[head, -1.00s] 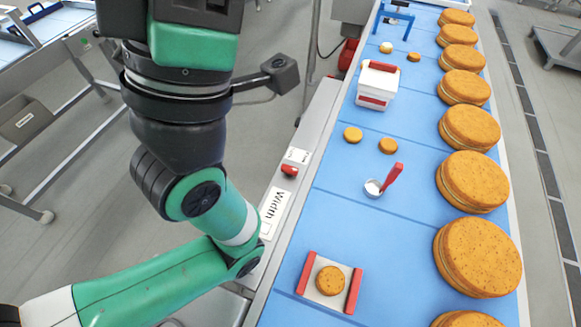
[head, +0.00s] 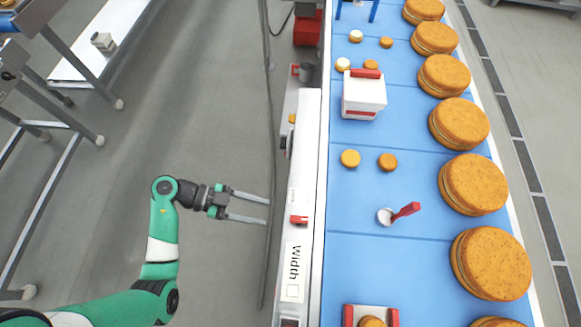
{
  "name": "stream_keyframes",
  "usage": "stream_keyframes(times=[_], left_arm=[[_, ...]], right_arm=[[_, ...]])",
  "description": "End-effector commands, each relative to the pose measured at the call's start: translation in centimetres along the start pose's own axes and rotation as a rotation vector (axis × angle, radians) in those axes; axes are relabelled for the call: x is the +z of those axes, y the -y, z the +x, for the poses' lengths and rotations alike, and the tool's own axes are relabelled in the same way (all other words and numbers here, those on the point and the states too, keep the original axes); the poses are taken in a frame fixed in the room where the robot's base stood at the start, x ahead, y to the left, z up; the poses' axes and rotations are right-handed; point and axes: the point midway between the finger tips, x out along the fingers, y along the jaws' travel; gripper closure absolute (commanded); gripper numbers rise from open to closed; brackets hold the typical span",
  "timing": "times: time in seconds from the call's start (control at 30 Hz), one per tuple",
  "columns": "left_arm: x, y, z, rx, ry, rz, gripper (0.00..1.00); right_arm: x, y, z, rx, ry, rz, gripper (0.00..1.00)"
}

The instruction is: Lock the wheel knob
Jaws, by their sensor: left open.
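My left gripper (head: 267,211) is open and empty, its two long fingers pointing right towards the conveyor's left side rail (head: 305,150). Its tips are left of the rail and apart from the red part. A small red knob or lever (head: 299,220) sits on the rail just above the Width label (head: 293,270). A dark round part, perhaps a wheel (head: 285,144), juts from the rail's left side farther up. I cannot tell which of these is the wheel knob or whether it is locked. My right gripper is out of view.
The blue belt (head: 390,265) carries large round cakes (head: 490,262), small rounds (head: 350,158), a white box with a red top (head: 364,95) and a cup with a red handle (head: 406,211). Open grey floor (head: 200,110) lies left of the rail.

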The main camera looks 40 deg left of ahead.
Motion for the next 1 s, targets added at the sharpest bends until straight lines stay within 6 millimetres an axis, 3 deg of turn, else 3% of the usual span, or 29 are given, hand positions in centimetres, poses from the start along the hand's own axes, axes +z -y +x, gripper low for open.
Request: stream_keyframes(times=[0.1,0.27,0.7,1.0], left_arm=[[0.1,0.3,-0.5,-0.02,-0.001,-0.006,0.45],[0.2,0.4,0.5,-0.016,-0.002,-0.002,0.45],[0.3,0.5,9.4,-0.014,-0.001,0.003,0.45],[0.0,0.6,11.2,-0.021,-0.001,0.001,0.45]], right_arm=[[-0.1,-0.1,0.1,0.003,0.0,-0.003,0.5],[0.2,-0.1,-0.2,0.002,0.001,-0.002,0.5],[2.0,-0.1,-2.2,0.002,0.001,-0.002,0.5],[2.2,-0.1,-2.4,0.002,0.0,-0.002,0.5]])
